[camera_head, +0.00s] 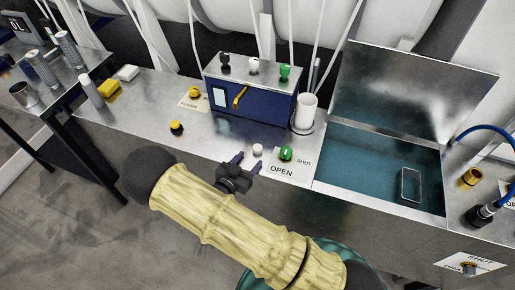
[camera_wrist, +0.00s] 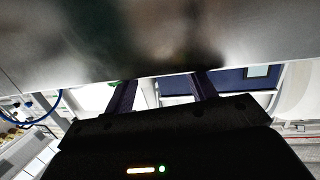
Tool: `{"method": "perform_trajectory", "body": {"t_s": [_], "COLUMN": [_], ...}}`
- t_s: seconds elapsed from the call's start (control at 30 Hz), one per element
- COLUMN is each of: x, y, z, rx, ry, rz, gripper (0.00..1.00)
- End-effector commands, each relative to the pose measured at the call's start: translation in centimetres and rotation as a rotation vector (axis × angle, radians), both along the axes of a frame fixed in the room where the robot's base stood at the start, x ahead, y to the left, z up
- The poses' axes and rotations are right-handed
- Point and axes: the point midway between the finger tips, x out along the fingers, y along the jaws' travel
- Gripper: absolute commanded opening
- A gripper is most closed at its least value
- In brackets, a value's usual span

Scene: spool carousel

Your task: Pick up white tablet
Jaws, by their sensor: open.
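A small white, rounded piece (camera_head: 257,150), which looks like the white tablet, stands on the steel counter (camera_head: 140,105) left of the green knob. My gripper (camera_head: 246,162) is open, its two dark purple fingers just short of the white piece on its near-left side. No contact shows, and I cannot tell its height above the counter exactly. In the wrist view my gripper (camera_wrist: 163,82) shows two spread fingers with nothing clearly held. The tablet cannot be made out there; a blurred steel surface fills the top.
A green knob (camera_head: 285,153) sits on an OPEN/SHUT label. Behind are a blue box (camera_head: 250,104) with a yellow handle and a white cup (camera_head: 305,112). A teal basin (camera_head: 370,160) with a raised lid lies right. A black-and-yellow knob (camera_head: 177,128) is left.

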Motion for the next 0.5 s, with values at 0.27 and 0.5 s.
{"method": "perform_trajectory", "body": {"t_s": [0.27,0.5], "x": [2.0,4.4], "y": [-1.1,-2.4], "z": [0.6,0.1], "rx": [-0.001,-0.001], "ry": [-0.002,0.001], "rz": [-0.001,0.002], "gripper": [0.56,0.56]}}
